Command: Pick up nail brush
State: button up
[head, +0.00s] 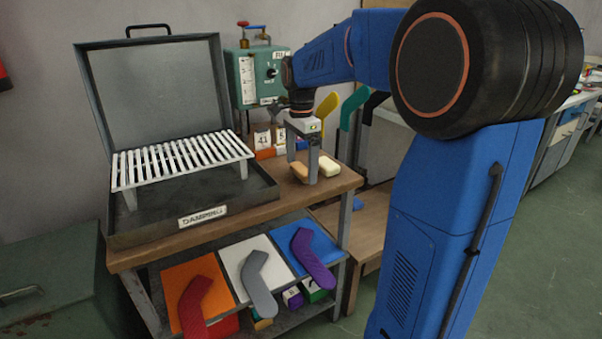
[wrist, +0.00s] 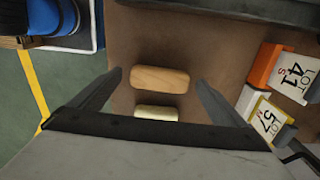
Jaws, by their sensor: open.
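A tan wooden block, which looks like the nail brush (head: 299,171), lies on the wooden table top (head: 343,183). It also shows in the wrist view (wrist: 160,79), lying crosswise; any bristles are hidden. My gripper (head: 303,168) is open and empty, pointing down over the block. In the wrist view the fingers (wrist: 158,80) stand on either side of the block, with a gap at each end. I cannot tell exactly how high the tips are above the table.
A cream soap-like bar (head: 330,166) lies close beside the block and also shows in the wrist view (wrist: 157,113). Lot-number cards (head: 262,139) stand behind. The open damping box (head: 250,198) with its white rack (head: 180,158) fills the table's left. The table's edge is near.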

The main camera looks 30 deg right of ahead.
jog(key=shift+f, duration=0.15)
jog(key=c, duration=1.2)
jog(key=shift+o, duration=0.2)
